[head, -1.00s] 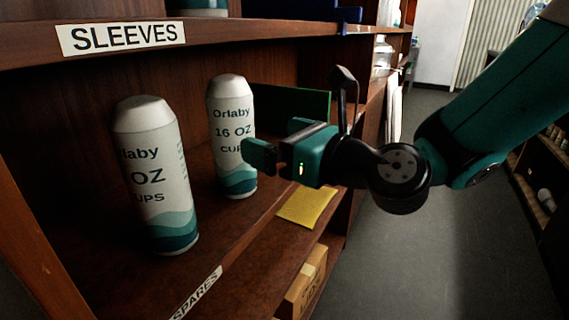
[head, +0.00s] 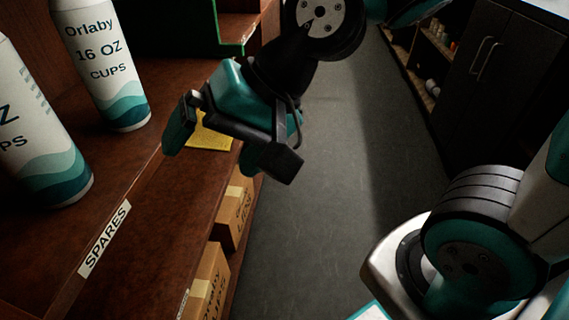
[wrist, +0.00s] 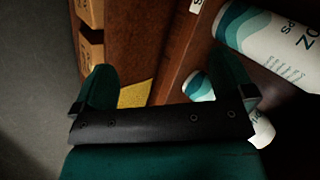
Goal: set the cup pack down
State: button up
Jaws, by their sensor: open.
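Two white cup packs with teal wave bands stand upright on the wooden shelf in the head view. The farther pack (head: 103,70), marked "Orlaby 16 OZ CUPS", is whole except at its top; the nearer pack (head: 38,135) is cut off by the left edge. In the wrist view one pack (wrist: 275,38) shows at upper right, and part of another (wrist: 199,86) shows behind a finger. My gripper (head: 215,150) is open and empty, at the shelf's front edge, right of both packs and apart from them.
A yellow cloth or pad (head: 212,138) lies at the shelf edge behind my gripper. A "SPARES" label (head: 105,240) is on the shelf front. Cardboard boxes (head: 207,284) sit on the shelf below. The floor (head: 330,220) to the right is clear. Dark cabinets (head: 500,75) stand across the aisle.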

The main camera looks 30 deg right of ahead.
jog(key=s+d+f+n+g+h, duration=0.1)
jog(key=s+d+n+g+h, duration=0.1)
jog(key=s+d+n, duration=0.3)
jog(key=s+n+h, duration=0.1)
jog(key=n, duration=0.2)
jog(key=shift+d+f+n+g+h, duration=0.15)
jog(key=shift+d+n+g+h, duration=0.15)
jog(key=shift+n+g, duration=0.1)
